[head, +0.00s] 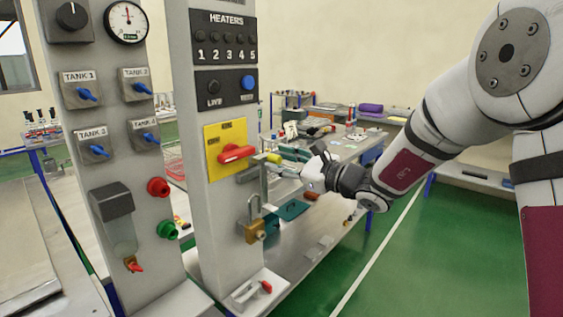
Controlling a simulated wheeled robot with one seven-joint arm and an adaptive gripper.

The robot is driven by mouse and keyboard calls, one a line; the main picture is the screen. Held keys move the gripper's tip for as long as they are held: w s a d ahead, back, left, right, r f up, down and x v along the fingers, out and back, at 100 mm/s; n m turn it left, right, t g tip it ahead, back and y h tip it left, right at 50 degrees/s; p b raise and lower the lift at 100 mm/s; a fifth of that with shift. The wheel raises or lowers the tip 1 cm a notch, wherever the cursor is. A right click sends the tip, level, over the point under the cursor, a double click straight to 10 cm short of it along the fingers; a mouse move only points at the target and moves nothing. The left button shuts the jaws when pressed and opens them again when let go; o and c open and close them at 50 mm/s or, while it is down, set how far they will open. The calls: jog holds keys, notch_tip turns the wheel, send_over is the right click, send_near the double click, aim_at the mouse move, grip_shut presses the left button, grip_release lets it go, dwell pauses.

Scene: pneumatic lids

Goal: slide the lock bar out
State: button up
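A grey lock bar (249,174) sticks out to the right from the column, just below a yellow plate (213,160) with a red rotary handle (236,153). A yellow-green end piece (273,158) shows by the bar's right end; I cannot tell whether it belongs to the bar. My gripper (279,164) comes in from the right, its fingertips at this end piece. The fingers are small and partly overlap the background, so contact and grip are unclear. A brass padlock (255,231) with a raised grey shackle sits below the bar on the column.
The column's upper panel (225,60) carries heater switches. A second column (110,130) with tank valves and a gauge stands at left. Behind my gripper is a cluttered workbench (345,150). Green floor (400,270) is open at lower right.

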jog(key=v, duration=1.2)
jog(key=shift+s, duration=0.1)
jog(key=s+a+n+g+h, duration=0.2)
jog(key=s+n+g, duration=0.3)
jog(key=s, duration=0.6)
jog(key=s+a+n+g+h, duration=0.1)
jog(key=s+a+n+g, duration=0.2)
jog(key=s+n, duration=0.55)
jog(key=s+d+f+n+t+h+p, duration=0.1)
jog(key=s+d+f+n+h, duration=0.2)
jog(key=s+d+n+h, duration=0.4)
jog(key=s+d+h, duration=0.4)
jog(key=s+d, duration=0.4)
jog(key=d, duration=0.1)
jog(key=shift+d+n+p, duration=0.35)
jog(key=shift+d, duration=0.05)
jog(key=shift+c, duration=0.3)
